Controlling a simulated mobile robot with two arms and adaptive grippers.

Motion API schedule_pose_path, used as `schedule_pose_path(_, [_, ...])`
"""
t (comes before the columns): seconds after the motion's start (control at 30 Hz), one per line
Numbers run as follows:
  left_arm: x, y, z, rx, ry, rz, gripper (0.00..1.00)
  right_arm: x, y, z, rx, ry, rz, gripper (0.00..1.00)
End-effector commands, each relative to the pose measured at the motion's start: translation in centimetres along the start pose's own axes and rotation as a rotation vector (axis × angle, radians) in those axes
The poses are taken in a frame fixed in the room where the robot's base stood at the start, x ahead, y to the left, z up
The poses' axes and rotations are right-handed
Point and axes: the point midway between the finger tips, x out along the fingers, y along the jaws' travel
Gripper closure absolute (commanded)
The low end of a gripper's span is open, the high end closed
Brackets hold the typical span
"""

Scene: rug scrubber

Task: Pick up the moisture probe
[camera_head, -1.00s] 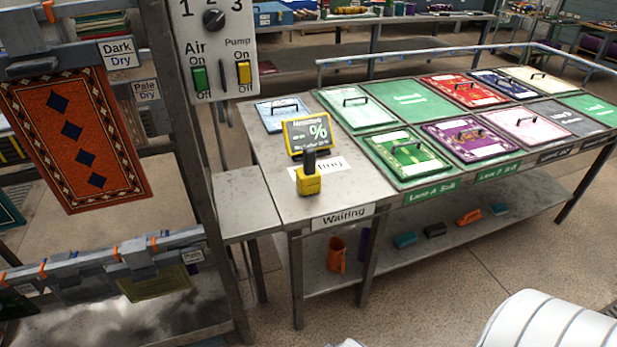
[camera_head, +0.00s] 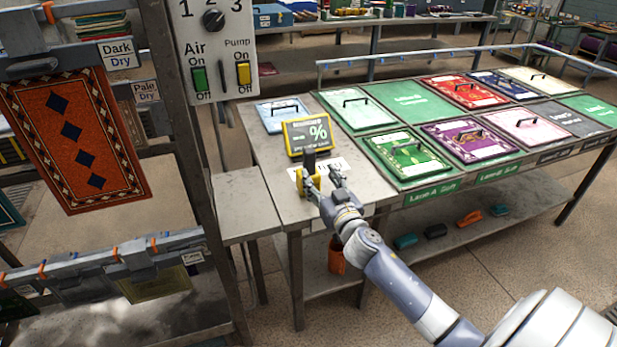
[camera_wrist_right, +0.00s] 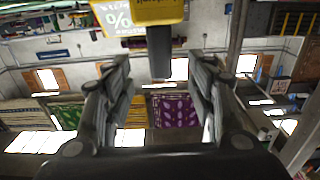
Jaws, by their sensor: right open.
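The moisture probe (camera_head: 314,184), with a yellow body and an upright dark handle, stands on the near left part of the metal table, by the white "Waiting" label. My right gripper (camera_head: 320,178) is at the probe and partly hides it. In the right wrist view, which appears upside down, the yellow probe body (camera_wrist_right: 158,10) is at the top and its dark handle (camera_wrist_right: 159,55) points down. The handle's end lies between the two spread fingers of my right gripper (camera_wrist_right: 158,72), with gaps on both sides. I cannot tell the exact depth. My left gripper is not in view.
A rack with an orange rug (camera_head: 75,135) and a switch panel (camera_head: 214,45) stand left.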

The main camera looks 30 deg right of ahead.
Motion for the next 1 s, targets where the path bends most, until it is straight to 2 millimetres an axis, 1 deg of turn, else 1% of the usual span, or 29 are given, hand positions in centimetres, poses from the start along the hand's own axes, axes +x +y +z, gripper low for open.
schedule_pose_path(0.03, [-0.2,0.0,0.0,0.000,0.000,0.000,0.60,0.9,0.0,-0.2,0.000,0.001,0.000,0.48])
schedule_pose_path(0.1, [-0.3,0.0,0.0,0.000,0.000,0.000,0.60,2.0,0.0,-0.2,-0.001,0.000,0.001,0.48])
schedule_pose_path(0.2, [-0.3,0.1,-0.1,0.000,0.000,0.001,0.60,3.3,0.0,-0.1,-0.001,0.000,0.001,0.48])
schedule_pose_path(0.47, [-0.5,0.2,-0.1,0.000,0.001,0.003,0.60,4.9,0.0,-0.1,-0.001,-0.002,0.002,0.48])
schedule_pose_path(0.7, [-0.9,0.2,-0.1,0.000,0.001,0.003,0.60,8.0,0.0,0.1,-0.001,-0.002,0.003,0.48])
schedule_pose_path(0.83, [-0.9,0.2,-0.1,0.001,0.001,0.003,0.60,9.1,-0.1,0.1,-0.001,-0.002,0.001,0.48])
schedule_pose_path(1.0, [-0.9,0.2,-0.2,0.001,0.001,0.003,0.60,9.3,-0.1,0.2,0.000,-0.003,0.001,0.48])
